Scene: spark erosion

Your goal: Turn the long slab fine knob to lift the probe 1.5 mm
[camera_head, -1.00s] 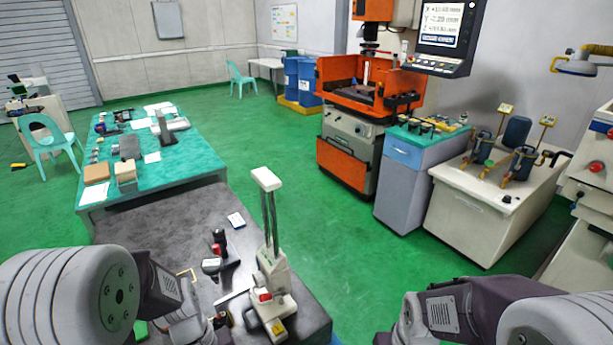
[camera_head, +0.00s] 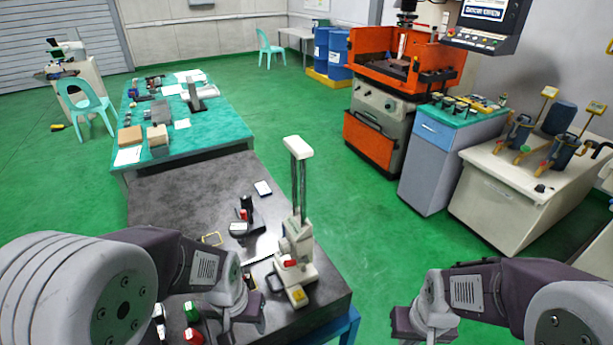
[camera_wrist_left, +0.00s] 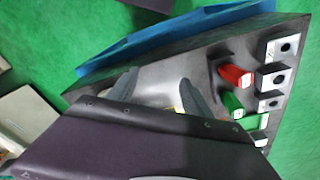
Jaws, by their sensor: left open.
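A cream upright instrument (camera_head: 293,255) with twin posts, a pale top and a red part stands at the right end of the dark slab table (camera_head: 165,195). Left of it is a small black stand (camera_head: 245,218) with a red part. I cannot tell which part is the long slab fine knob, and no probe tip can be made out. My left gripper is open and empty, its two dark fingers (camera_wrist_left: 160,95) spread in the left wrist view. In the head view my left wrist hangs over the table's front, left of the cream instrument. My right gripper (camera_head: 418,322) is apart from the table at the lower right.
Small blocks with a red handle (camera_wrist_left: 236,76) and a green handle (camera_wrist_left: 231,104) lie near the left gripper. A teal table (camera_head: 222,130) stands behind. Green floor (camera_head: 370,235) is open to the right.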

